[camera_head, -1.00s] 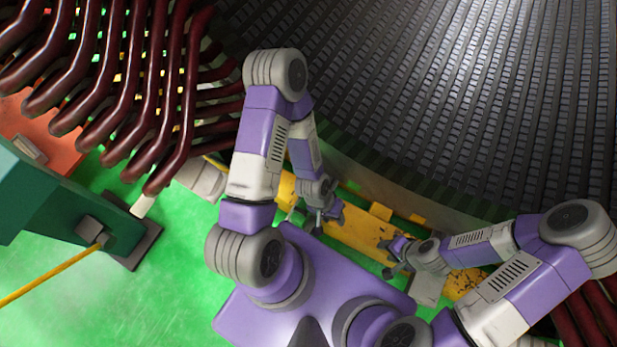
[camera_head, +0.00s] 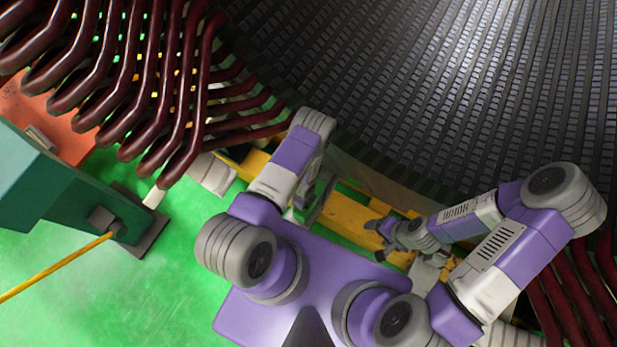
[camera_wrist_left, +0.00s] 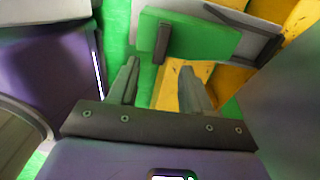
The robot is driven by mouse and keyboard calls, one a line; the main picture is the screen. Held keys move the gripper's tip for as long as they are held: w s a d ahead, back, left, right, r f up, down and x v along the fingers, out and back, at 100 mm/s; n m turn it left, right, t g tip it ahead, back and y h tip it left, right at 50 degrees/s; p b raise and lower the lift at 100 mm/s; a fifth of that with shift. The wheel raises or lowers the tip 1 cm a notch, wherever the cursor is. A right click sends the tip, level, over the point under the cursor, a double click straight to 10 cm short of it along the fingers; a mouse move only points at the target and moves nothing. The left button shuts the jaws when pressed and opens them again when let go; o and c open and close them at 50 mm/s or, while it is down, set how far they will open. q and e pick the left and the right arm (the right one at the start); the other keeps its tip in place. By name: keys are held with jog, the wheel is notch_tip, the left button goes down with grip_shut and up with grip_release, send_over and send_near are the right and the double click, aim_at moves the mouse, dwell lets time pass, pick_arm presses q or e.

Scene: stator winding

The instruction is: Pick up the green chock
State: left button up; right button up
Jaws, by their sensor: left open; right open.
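The green chock (camera_wrist_left: 205,38) is a flat green block in the upper part of the left wrist view. A short dark grey bar (camera_wrist_left: 162,43) stands against its face. My left gripper (camera_wrist_left: 158,67) is open and empty, with its two fingertips just short of the chock and apart from it. In the head view the left gripper is largely hidden by its own arm, and I cannot make out the chock for certain. My right gripper (camera_head: 386,237) is open and empty above the yellow beam, away from the chock.
A yellow beam (camera_head: 346,217) runs along the foot of the dark ribbed stator wall (camera_head: 440,90). Dark red winding bars (camera_head: 185,100) crowd the upper left. A green stand (camera_head: 75,205) with a yellow rod is at left. The green floor (camera_head: 120,290) is clear at lower left.

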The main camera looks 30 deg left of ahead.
aim_at(301, 216)
pick_arm(q)
jog(key=f+b, duration=0.1)
jog(key=f, duration=0.1)
jog(key=f+b, duration=0.1)
jog(key=f, duration=0.2)
jog(key=a+f+b, duration=0.1)
jog(key=f, duration=0.1)
jog(key=shift+f, duration=0.35)
grip_shut()
